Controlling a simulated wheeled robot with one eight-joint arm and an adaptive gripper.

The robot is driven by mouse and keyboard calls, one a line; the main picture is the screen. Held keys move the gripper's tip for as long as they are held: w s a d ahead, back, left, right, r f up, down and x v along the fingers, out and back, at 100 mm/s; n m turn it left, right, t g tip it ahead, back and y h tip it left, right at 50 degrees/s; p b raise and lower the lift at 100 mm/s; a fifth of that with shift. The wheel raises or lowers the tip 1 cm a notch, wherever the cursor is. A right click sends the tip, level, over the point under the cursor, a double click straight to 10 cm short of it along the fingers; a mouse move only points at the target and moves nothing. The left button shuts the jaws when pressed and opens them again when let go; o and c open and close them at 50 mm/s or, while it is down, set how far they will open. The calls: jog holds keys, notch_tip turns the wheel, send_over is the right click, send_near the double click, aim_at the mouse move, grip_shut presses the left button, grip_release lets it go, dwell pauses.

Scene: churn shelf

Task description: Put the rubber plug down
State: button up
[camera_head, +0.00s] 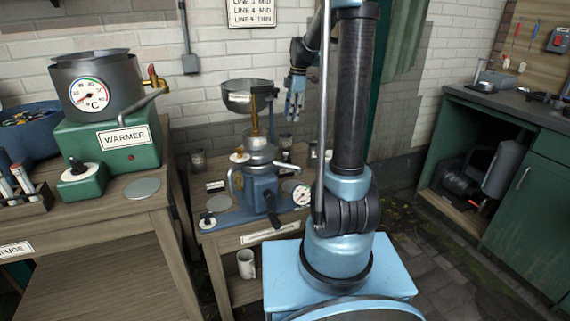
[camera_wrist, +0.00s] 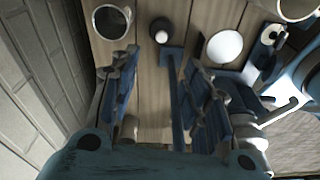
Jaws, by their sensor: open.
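My gripper (camera_head: 293,97) is raised against the brick wall in the head view, behind and above the bench with the blue machine. In the wrist view my gripper (camera_wrist: 180,62) points down at the wooden bench top, its two blue fingers spread apart with nothing visibly clasped between them. I cannot single out the rubber plug for sure. A small dark round piece with a pale top (camera_wrist: 162,32) stands on the bench just beyond the fingertips. A small pale piece (camera_wrist: 130,127) shows beside the left finger, partly hidden.
A glass cup (camera_wrist: 112,22) and a white disc (camera_wrist: 225,46) flank the fingertips. The blue machine (camera_head: 262,190) with its metal funnel bowl (camera_head: 248,98) fills much of the bench. The green warmer (camera_head: 110,140) stands left. The brick wall (camera_wrist: 35,90) is close on the left.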

jog(key=n, duration=0.2)
send_over(286, 153)
jog(key=w, duration=0.1)
jog(key=f, duration=0.7)
jog(key=d+f, duration=0.1)
jog(key=f, duration=0.3)
jog(key=shift+f, duration=0.15)
jog(key=shift+s+a+f, duration=0.1)
jog(key=shift+a+f, duration=0.05)
jog(key=shift+f, duration=0.75)
jog(key=shift+s+a+f, duration=0.1)
jog(key=shift+f, duration=0.8)
jog(key=shift+s+a+f, duration=0.1)
jog(key=shift+a+f, duration=0.05)
jog(key=shift+f, duration=0.75)
grip_shut()
